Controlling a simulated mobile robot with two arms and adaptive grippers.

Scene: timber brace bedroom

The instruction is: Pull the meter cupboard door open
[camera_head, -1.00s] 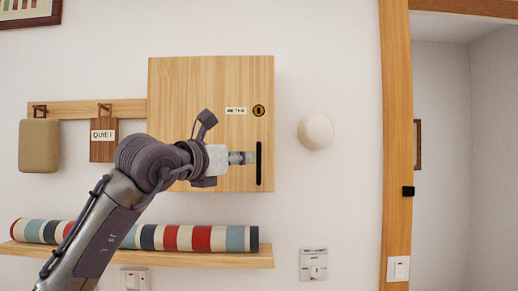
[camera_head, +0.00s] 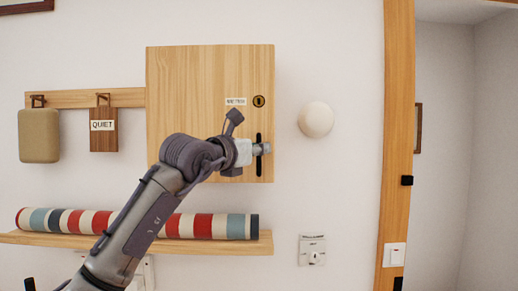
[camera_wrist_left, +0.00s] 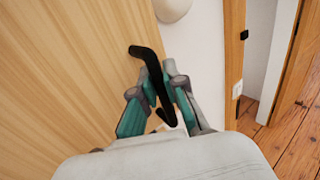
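A black vertical bar handle (camera_head: 259,168) is near the door's right edge. My left gripper (camera_head: 262,149) is at the handle, its fingers crossing it. In the left wrist view the handle (camera_wrist_left: 150,68) passes between the two teal-padded fingers (camera_wrist_left: 158,92), which look closed in on it. The fingers hide part of the handle. My right gripper is not in view.
A round white knob-like fixture (camera_head: 316,119) is on the wall right of the cupboard. Below is a shelf (camera_head: 180,243) with a striped roll (camera_head: 203,226). A peg rail (camera_head: 75,97) is at left. A wooden door frame (camera_head: 396,130) stands at right.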

